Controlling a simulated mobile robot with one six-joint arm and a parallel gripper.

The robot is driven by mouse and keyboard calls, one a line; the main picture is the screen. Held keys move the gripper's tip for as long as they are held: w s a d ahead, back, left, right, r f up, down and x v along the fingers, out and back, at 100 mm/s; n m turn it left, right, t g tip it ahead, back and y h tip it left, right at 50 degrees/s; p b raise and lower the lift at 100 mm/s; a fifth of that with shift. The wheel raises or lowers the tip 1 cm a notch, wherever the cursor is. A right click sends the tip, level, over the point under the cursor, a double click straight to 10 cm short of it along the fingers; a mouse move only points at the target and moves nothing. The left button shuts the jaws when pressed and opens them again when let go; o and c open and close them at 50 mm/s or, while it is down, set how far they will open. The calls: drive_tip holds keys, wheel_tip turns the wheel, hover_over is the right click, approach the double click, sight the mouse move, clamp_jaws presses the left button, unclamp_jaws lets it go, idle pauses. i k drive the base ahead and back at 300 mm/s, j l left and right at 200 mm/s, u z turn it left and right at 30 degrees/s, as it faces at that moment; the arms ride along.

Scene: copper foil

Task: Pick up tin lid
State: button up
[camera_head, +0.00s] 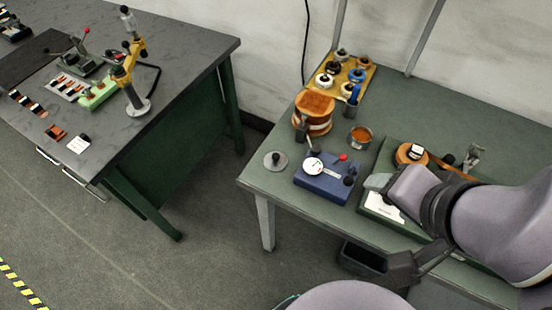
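The tin lid appears to be the flat grey disc with a small dark knob (275,160). It lies near the left front corner of the green table, left of the blue block. A small open tin (360,137) with copper-coloured content stands further back to the right. My grey arm reaches in from the right, over the green board and well away from the lid. Nothing touches the lid.
A blue block (325,182) with a white dial and a red knob is close right of the lid. Behind stand a copper-coloured roll (314,112) and a yellow tray (368,76) with several spools. A grey bench (190,62) is at left. Bare tabletop surrounds the lid's left side.

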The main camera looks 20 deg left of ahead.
sight(275, 161)
drive_tip(key=j+z, duration=0.25)
drive_tip(key=j, duration=0.35)
drive_tip(key=j+z, duration=0.25)
drive_tip(key=j, duration=0.35)
drive_tip(key=j+z, duration=0.25)
drive_tip(key=j, duration=0.35)
drive_tip(key=k+j+z, duration=0.2)
drive_tip(key=j, duration=0.4)
drive_tip(key=i, duration=0.05)
